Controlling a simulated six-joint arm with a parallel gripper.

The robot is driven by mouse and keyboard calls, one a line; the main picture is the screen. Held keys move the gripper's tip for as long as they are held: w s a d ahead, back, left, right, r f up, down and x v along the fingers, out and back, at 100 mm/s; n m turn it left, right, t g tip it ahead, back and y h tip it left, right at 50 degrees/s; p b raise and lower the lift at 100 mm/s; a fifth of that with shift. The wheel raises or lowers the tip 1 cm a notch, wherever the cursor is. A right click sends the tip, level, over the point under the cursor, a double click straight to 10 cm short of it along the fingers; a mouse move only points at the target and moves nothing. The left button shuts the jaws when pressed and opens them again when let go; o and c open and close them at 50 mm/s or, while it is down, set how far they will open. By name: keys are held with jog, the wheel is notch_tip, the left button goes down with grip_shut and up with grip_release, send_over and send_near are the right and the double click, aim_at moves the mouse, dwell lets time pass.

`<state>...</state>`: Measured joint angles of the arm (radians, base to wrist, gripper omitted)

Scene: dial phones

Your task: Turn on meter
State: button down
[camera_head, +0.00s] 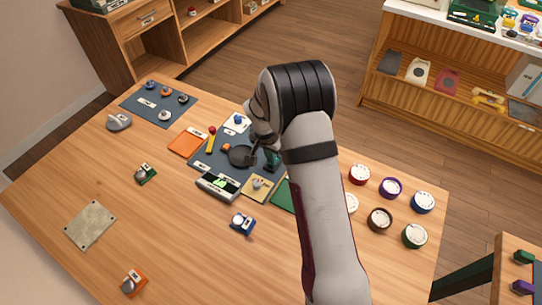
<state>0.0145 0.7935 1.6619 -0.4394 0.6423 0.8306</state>
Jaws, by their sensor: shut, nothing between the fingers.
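A box-shaped device with a pale display face (218,187), which looks like the meter, sits on the wooden table near its middle, at the front edge of a dark mat. Its markings are too small to read. My gripper (253,160) is shut and empty. It points down over the dark mat, behind and to the right of the device and apart from it in the picture. A round dark disc (240,155) lies at the gripper's left. My arm hides part of the mat and table to the right.
The dark mat (200,162) also holds a yellow-and-red lever (211,140). A tan plate with a knob (258,187) and a blue switch (242,222) are near the device.

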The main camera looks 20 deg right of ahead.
jog(key=shift+s+a+f, duration=0.1)
jog(key=shift+a+f, duration=0.05)
jog(key=shift+f, duration=0.2)
jog(key=shift+r, duration=0.1)
jog(key=shift+w+d+r, duration=0.15)
jog(key=shift+w+d, duration=0.35)
jog(key=shift+d, duration=0.05)
jog(key=shift+r, duration=0.15)
